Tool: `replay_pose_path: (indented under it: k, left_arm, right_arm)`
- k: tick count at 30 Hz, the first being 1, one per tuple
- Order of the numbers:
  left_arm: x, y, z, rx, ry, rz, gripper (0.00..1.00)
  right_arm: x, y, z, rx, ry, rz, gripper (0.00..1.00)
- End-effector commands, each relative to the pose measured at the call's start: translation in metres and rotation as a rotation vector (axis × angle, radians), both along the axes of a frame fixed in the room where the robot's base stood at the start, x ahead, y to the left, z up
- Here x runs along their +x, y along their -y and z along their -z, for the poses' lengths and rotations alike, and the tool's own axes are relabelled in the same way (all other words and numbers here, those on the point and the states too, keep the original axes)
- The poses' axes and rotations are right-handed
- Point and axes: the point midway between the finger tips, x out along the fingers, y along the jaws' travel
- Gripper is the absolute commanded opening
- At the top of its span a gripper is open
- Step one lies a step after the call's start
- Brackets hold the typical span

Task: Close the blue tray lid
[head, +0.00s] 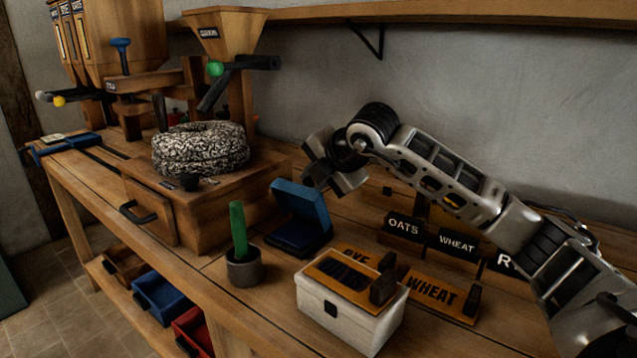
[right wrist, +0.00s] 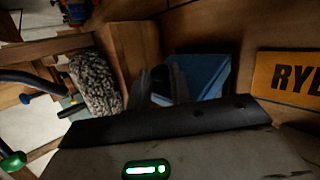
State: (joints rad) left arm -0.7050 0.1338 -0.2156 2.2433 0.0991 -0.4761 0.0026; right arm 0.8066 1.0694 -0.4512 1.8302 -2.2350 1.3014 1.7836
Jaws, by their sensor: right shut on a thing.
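The blue tray (head: 296,238) sits on the bench right of the mill. Its blue lid (head: 301,203) is hinged open and stands up, tilted back. My right gripper (head: 312,178) reaches in from the right and is at the top of the raised lid. In the right wrist view the fingers (right wrist: 160,88) are shut at the edge of the blue lid (right wrist: 205,75), with a small dark part between them. The exact contact is hard to see. My left gripper is not in view.
The mill with its speckled stones (head: 200,148) stands left of the tray. A grey pot with a green handle (head: 238,235) is in front. A white box (head: 345,320) with label plates stands front right. OATS (head: 403,227) and WHEAT (head: 456,244) signs stand behind.

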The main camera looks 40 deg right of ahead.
Motion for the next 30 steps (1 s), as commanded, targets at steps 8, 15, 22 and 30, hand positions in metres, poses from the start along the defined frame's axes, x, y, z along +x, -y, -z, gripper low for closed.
replay_pose_path:
  k: [8, 15, 22, 30]
  left_arm:
    - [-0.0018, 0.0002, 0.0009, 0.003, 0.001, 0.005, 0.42]
    - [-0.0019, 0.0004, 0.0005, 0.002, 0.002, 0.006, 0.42]
    - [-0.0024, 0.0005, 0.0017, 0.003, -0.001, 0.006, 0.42]
    - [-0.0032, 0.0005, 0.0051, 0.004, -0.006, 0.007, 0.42]
  right_arm:
    - [-0.0017, -0.0111, 0.0024, 0.015, -0.005, -0.018, 0.00]
    - [-0.0017, -0.0116, 0.0028, 0.015, -0.006, -0.019, 0.00]
    - [-0.0015, -0.0100, 0.0029, 0.013, -0.006, -0.016, 0.42]
    - [-0.0054, -0.0076, -0.0013, 0.009, -0.006, -0.010, 0.42]
